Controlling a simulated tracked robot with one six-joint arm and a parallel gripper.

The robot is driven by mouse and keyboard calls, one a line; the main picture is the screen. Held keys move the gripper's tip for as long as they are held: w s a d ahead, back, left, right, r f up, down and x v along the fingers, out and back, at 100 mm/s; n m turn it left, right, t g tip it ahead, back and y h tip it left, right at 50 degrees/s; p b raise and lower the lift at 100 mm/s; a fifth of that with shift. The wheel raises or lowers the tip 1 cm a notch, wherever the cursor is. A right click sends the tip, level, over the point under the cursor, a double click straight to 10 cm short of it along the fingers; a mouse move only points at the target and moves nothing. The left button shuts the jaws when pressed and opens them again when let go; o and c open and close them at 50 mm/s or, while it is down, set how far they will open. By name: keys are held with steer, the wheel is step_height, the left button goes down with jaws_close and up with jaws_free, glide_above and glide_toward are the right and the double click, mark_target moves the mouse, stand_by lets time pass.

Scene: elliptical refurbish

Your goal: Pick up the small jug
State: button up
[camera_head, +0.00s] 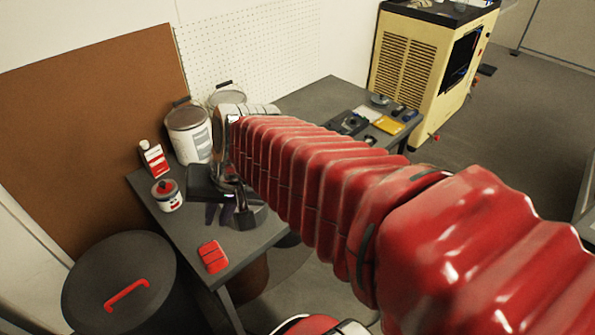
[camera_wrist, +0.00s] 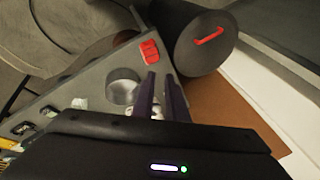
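No thing is plainly a jug. The candidates are a small white container with a red top (camera_head: 168,196) and a white bottle with a red label (camera_head: 153,158), both upright on the grey table's left side. A round grey metallic vessel (camera_wrist: 122,86) stands beside my fingers in the wrist view. In the head view it is mostly hidden behind my gripper (camera_head: 222,214). My gripper (camera_wrist: 160,76) points over the table, its two dark purple fingers a narrow gap apart with nothing held. A white item shows partly behind the fingers in the wrist view; I cannot tell which.
The grey table (camera_head: 190,230) carries a red block (camera_head: 213,257) near its front edge. A large white bucket (camera_head: 188,133) stands at the back. A black bin with a red handle (camera_head: 120,285) stands beside the table. Small parts and a yellow item (camera_head: 388,125) lie at the far end.

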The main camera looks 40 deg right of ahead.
steer(key=w+d+f+m+t+y, duration=0.1)
steer(key=w+d+f+m, duration=0.35)
steer(key=d+m, duration=0.3)
steer(key=w+d+f+m+t+y, duration=0.1)
steer(key=w+d+f+m, duration=0.2)
steer(key=w+d+m, duration=0.4)
steer(key=s+d+f+m+t+h, duration=0.1)
steer(key=d+f+m, duration=0.5)
steer(key=d, duration=0.5)
steer(key=s+d+f+m+t+h, duration=0.1)
steer(key=s+d+f+m, duration=0.1)
steer(key=d+f+m, duration=0.4)
steer(key=d, duration=0.5)
steer(key=shift+w, duration=0.1)
steer(key=shift+x, duration=4.25)
